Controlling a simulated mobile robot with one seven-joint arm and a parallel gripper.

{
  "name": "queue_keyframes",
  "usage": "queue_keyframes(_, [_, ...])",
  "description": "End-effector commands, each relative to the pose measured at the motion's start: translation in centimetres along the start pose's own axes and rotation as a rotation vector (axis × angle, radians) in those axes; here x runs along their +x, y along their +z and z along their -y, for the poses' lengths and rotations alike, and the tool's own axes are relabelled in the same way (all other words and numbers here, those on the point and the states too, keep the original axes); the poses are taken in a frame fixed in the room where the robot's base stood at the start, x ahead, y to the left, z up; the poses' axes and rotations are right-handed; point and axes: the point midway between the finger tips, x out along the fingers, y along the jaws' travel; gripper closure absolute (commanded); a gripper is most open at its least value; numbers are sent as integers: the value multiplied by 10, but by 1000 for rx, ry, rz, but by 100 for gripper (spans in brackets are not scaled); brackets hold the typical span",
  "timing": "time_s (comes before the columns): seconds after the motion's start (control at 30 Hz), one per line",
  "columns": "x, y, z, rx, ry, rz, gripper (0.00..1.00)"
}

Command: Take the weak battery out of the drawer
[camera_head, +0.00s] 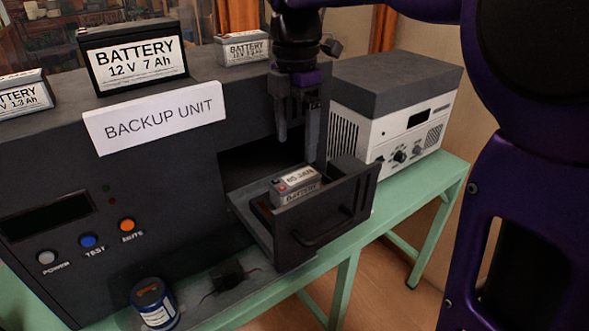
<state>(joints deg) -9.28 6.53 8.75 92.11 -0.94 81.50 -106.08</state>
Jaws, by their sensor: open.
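The dark drawer (330,221) of the backup unit (120,195) is pulled out at the unit's right side. A small grey battery (296,187) with a white label and a red terminal lies inside it. The label on its top is hard to read. My gripper (299,140) points down above the drawer, with its fingers apart and empty. One finger is over the back of the battery, and the other comes down close to the drawer's right side. I cannot tell whether that finger touches anything.
Several batteries, including a black one (135,60), stand on top of the unit. A blue can (155,303) and a small black part with wires (234,275) lie in front of it. A grey-white instrument (395,115) stands to the right on the green table (345,270).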

Motion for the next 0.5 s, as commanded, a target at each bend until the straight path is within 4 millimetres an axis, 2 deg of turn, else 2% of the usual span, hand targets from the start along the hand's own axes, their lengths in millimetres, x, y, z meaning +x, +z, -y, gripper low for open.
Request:
queue_keyframes(0.03, [15,0,0,0,-3,-1,10])
queue_keyframes(0.2, [42,1,0,1,-2,0,10])
queue_keyframes(0.4, [54,1,-1,2,0,1,10])
queue_keyframes(0.5, [66,3,-2,3,-2,0,10])
